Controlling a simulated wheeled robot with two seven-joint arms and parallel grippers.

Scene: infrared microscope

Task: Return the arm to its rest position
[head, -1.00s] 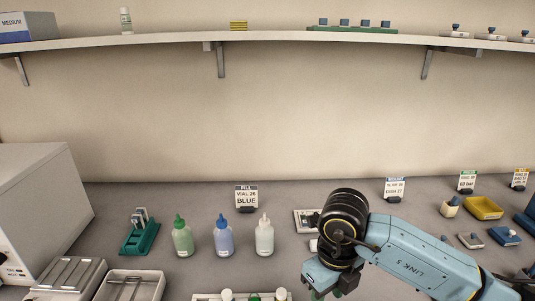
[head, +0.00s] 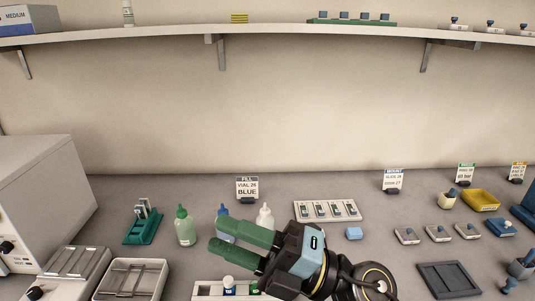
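My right arm comes in at the lower right, with its black and blue wrist low in the head view. My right gripper (head: 219,234) points left, its two green fingers apart with nothing seen between them. It is over the front of the bench, in front of the blue bottle (head: 222,210) and the white bottle (head: 265,215), and partly hides both. My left gripper is not in view.
A green bottle (head: 185,226) stands left of the fingers. A white vial rack (head: 208,290) lies below, partly hidden by my gripper. A shelf (head: 300,31) runs above.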

